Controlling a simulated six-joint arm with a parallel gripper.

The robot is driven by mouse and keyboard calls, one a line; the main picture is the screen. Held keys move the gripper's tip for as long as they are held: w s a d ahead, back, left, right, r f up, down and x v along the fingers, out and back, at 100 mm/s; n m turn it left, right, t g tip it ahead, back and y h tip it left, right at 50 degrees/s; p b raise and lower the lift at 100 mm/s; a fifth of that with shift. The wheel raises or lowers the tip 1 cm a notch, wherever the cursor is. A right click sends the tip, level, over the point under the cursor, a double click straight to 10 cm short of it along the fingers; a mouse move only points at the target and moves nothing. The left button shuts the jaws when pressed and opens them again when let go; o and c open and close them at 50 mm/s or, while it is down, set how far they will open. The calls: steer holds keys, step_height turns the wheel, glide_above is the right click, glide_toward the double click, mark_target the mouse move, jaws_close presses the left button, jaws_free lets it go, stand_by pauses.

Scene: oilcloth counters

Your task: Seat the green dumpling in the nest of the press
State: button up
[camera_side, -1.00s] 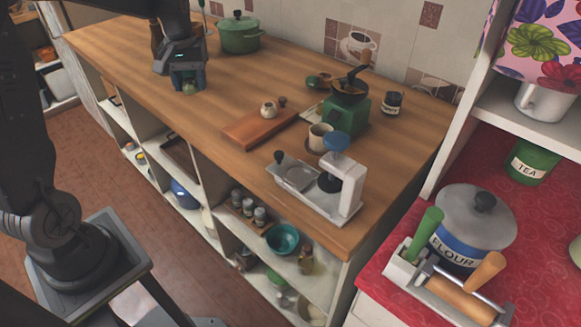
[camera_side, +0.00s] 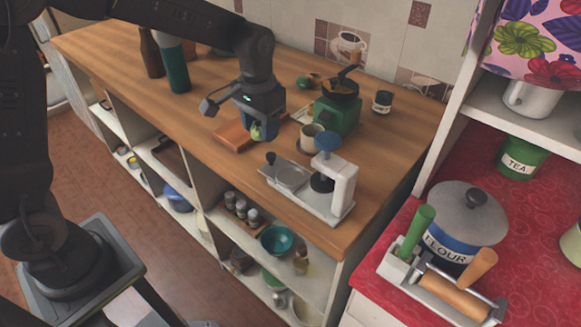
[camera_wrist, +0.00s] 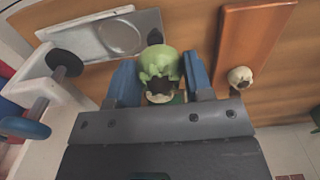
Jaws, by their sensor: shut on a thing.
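The press (camera_side: 318,187), a pale metal base with a white arm and blue knob, stands to the right of my gripper. Its round nest (camera_side: 292,176) looks empty. In the wrist view the press base (camera_wrist: 100,38) and its nest (camera_wrist: 120,30) lie beyond the dumpling, to the left.
The wooden cutting board (camera_side: 232,135) lies under my gripper; in the wrist view a pale dumpling (camera_wrist: 240,77) is on it. A beige mug (camera_side: 309,135) and green grinder (camera_side: 337,112) stand behind the press. A dark green bottle (camera_side: 177,68) stands at the far left.

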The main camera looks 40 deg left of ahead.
glide_above(291, 176)
step_height(291, 176, down, 4)
steer(key=shift+s+a+f, duration=0.1)
steer(key=shift+f, duration=2.05)
steer(key=shift+f, duration=0.1)
